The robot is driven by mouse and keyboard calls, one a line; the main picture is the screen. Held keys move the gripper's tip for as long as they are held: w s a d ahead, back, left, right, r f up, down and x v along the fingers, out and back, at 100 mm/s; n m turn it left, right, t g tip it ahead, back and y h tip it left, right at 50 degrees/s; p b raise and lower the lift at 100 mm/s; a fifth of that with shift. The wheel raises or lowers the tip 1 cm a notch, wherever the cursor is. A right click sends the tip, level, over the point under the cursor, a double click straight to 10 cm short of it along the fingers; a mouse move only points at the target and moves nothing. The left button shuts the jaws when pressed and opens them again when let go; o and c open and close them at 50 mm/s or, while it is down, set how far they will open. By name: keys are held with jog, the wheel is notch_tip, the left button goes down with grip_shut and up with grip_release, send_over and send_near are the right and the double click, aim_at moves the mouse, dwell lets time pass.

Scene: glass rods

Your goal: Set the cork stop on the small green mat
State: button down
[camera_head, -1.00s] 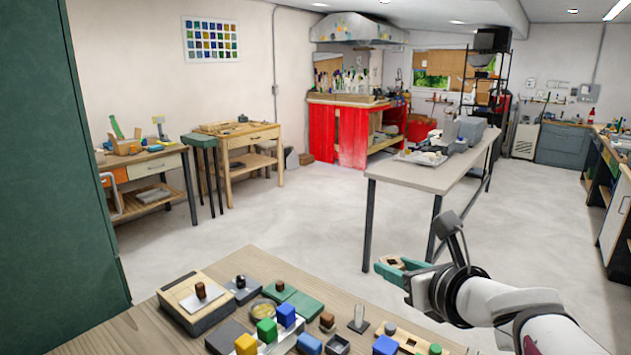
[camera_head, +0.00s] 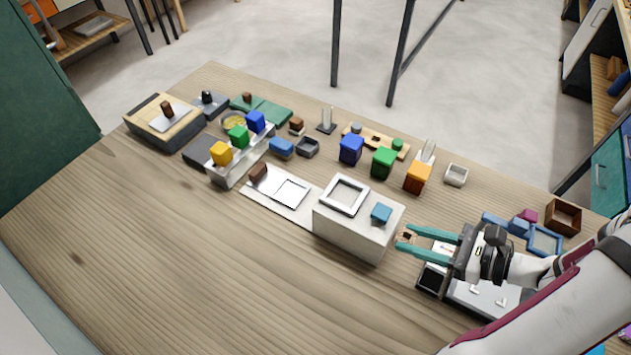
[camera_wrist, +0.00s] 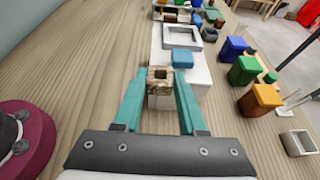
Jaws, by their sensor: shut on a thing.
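My gripper (camera_head: 406,244) is shut on a small tan-brown block with a dark square opening, which looks like the cork stop (camera_head: 408,236). The cork stop (camera_wrist: 160,79) shows between the teal fingertips in the wrist view. It is held near the right side of a white block; whether it touches that block I cannot tell. A green mat area (camera_head: 274,111) lies at the far left of the table, well away from my gripper. It seems to be two adjoining pieces, with a small brown block (camera_head: 247,97) on the left one.
The white block (camera_head: 345,229) carries a white frame and a blue block (camera_head: 381,213). Blue (camera_head: 351,149), green (camera_head: 383,162) and orange (camera_head: 417,177) blocks stand behind it. A silver rack (camera_head: 237,157) holds coloured blocks. The front left of the table (camera_head: 170,240) is clear.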

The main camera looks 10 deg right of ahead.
jog(key=s+a+f, duration=0.2)
jog(key=s+f, duration=0.1)
jog(key=s, duration=0.2)
send_over(352, 273)
notch_tip(352, 273, down, 6)
jog(key=shift+f, duration=2)
jog(key=c, duration=0.8)
grip_release()
jog(key=shift+o, duration=0.2)
